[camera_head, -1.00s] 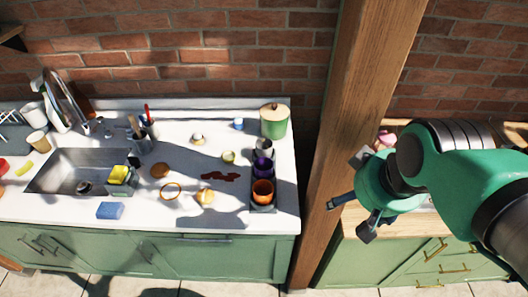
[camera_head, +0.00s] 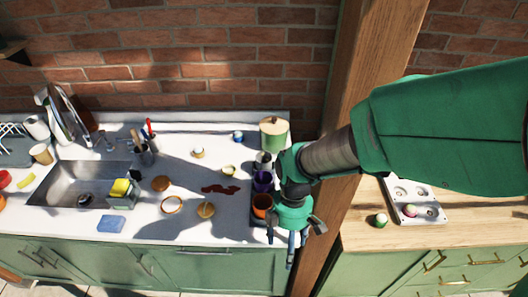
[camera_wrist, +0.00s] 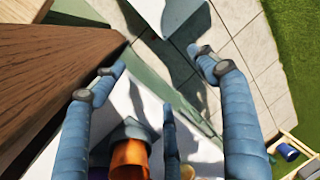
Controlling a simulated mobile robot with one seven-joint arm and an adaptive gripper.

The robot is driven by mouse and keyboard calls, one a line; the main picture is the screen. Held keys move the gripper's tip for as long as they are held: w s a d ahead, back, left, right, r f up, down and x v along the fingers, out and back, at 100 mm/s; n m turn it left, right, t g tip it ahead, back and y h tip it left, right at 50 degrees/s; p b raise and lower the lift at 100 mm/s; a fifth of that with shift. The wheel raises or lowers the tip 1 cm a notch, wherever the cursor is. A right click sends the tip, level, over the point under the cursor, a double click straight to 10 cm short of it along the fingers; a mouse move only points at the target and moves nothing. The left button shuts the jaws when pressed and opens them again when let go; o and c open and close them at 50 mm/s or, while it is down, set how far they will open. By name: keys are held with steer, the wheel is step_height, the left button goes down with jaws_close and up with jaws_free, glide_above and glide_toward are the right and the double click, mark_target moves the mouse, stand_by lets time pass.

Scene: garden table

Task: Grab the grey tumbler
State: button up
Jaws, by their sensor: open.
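The grey tumbler (camera_head: 263,158) stands at the back of a short row of tumblers in a dark tray on the right end of the white counter. In front of it stand a purple tumbler (camera_head: 262,178) and an orange tumbler (camera_head: 262,203). My arm and gripper partly cover the right side of the row in the head view. My gripper (camera_head: 291,240) is open and empty, at the counter's front right corner beside the orange tumbler. In the wrist view, the orange tumbler (camera_wrist: 130,155) shows between the spread fingers. I cannot make out the grey tumbler there.
A wooden post (camera_head: 352,100) stands close to the right of the counter, beside my arm. A green canister (camera_head: 273,133) stands behind the row. A dark red spill (camera_head: 220,189) and small bowls lie to the left. The wooden side counter (camera_head: 460,228) holds a muffin tin.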

steer(key=w+a+r+n+t+y+p, duration=0.1)
steer(key=w+a+r+n+p, duration=0.2)
steer(key=w+a+r, duration=0.55)
steer(key=w+a+r+n+t+p, duration=0.1)
steer(key=w+a+r+n+p, duration=0.35)
steer(key=w, duration=0.75)
steer(key=n+h+b, duration=0.2)
steer(key=n+b, duration=0.2)
steer(key=n, duration=0.2)
glide_above(264, 159)
steer(key=s, duration=0.3)
step_height(264, 159, down, 5)
steer(key=shift+w+a+f, duration=0.1)
steer(key=shift+a, duration=0.05)
steer(key=shift+f, duration=0.1)
steer(key=shift+f+b, duration=0.95)
steer(key=shift+f, duration=2.7)
